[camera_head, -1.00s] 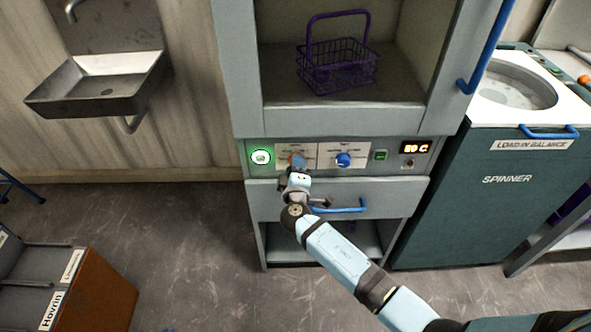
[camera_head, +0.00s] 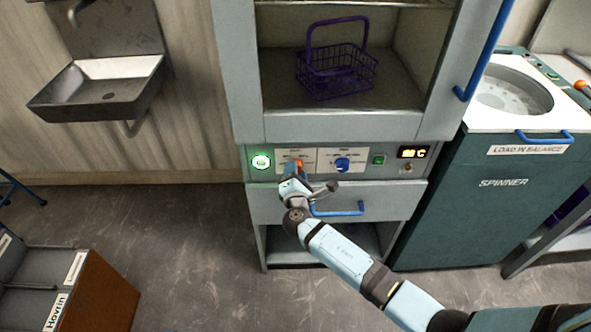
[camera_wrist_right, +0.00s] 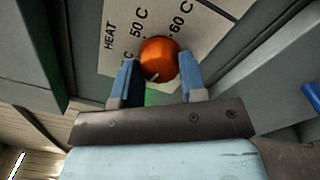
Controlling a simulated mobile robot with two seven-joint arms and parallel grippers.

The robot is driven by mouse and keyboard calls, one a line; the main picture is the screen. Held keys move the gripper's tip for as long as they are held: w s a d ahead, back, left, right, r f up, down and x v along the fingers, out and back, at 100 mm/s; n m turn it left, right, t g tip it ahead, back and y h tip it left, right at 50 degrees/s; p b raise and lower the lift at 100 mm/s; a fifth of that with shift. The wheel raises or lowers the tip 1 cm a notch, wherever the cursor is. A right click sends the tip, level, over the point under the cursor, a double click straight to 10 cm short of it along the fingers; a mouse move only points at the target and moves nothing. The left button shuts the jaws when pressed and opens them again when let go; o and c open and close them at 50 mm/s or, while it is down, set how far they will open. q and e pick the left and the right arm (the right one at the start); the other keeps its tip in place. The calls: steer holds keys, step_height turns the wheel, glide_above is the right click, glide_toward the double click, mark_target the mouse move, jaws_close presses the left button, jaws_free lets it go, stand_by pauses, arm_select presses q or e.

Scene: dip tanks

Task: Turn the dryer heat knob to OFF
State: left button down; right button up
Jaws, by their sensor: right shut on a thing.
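The orange heat knob (camera_head: 299,164) is on the dryer's control panel (camera_head: 284,155), on the plate at left. In the right wrist view the knob (camera_wrist_right: 160,58) sits between both blue fingers of my right gripper (camera_wrist_right: 158,78), which is shut on it. The head view also shows my right gripper (camera_head: 296,172) at the knob. My left gripper is not in view.
A blue knob (camera_head: 342,164), a green button (camera_head: 378,160) and a lit display (camera_head: 413,153) lie to the right. A round green-lit dial (camera_head: 261,162) lies left. Below is a drawer with a blue handle (camera_head: 338,210). A purple basket (camera_head: 336,72) stands in the chamber above.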

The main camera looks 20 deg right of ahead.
steer(key=shift+w+d+r+n+p, duration=0.1)
steer(key=shift+n+p, duration=0.1)
steer(key=shift+n, duration=0.3)
steer(key=shift+r+n+p, duration=0.1)
steer(key=shift+n+p, duration=0.05)
steer(key=shift+n, duration=0.35)
steer(key=o, duration=0.9)
steer(key=shift+f, duration=0.15)
steer(key=shift+o, duration=0.2)
